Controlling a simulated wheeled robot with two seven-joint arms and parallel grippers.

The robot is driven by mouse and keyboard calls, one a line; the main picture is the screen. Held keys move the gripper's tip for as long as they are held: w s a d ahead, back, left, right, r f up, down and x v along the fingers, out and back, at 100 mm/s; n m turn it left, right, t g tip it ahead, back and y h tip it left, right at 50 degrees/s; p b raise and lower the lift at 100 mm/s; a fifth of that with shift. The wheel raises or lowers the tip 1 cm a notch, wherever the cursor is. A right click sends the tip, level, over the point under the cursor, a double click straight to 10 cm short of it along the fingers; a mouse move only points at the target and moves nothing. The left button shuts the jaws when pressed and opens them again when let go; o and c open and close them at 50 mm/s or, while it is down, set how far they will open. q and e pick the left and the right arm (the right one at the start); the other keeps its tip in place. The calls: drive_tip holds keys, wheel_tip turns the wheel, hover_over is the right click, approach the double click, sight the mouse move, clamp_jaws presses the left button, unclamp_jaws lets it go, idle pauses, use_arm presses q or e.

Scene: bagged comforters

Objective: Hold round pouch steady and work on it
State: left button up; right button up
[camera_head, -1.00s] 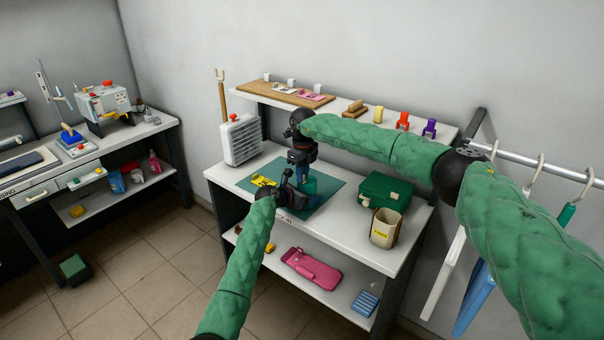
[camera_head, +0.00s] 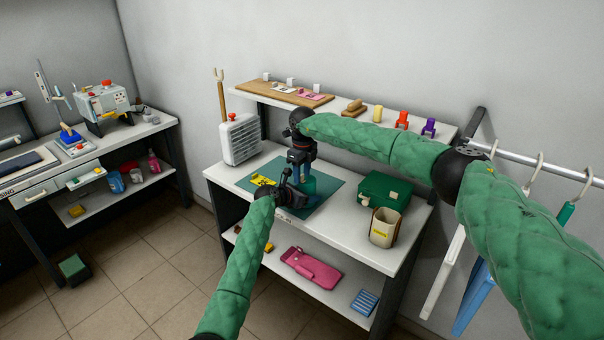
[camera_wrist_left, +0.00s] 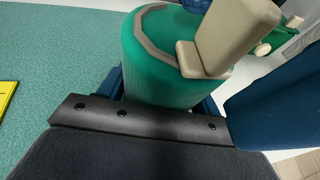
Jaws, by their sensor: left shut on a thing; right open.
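The round pouch (camera_wrist_left: 160,60) is a green upright cylinder with a grey-brown band around its top; it stands on the cutting mat, partly hidden by my arms in the head view (camera_head: 308,186). A beige block-like piece (camera_wrist_left: 225,35) stands up at the band's edge. My left gripper (camera_wrist_left: 163,100) is shut on the pouch low on its side; the head view shows it (camera_head: 284,194) at the pouch's near left. My right gripper (camera_head: 300,176) is open, pointing down just above or beside the pouch. Its exact contact with the pouch is hidden.
The teal mat (camera_head: 328,192) lies on a white table (camera_head: 225,178). A yellow item (camera_head: 262,180) lies left of the pouch. A green case (camera_head: 385,190) and beige holder (camera_head: 384,228) stand to the right, a white heater-like box (camera_head: 240,140) at back left. The mat's right part is clear.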

wheel_tip(320, 180, up, 12)
idle(0.5)
drive_tip(key=shift+d+f, duration=0.1)
idle(0.5)
use_arm(q)
drive_tip(key=o, duration=1.3)
drive_tip(key=shift+r+p+v, duration=0.2)
drive_tip(key=shift+p+v, duration=1.1)
drive_tip(key=shift+p, duration=0.2)
drive_tip(key=shift+r+p+v, duration=0.25)
drive_tip(key=shift+p+v, duration=1.05)
drive_tip(key=shift+p, duration=0.2)
use_arm(e)
wheel_tip(320, 180, up, 6)
hover_over(303, 174)
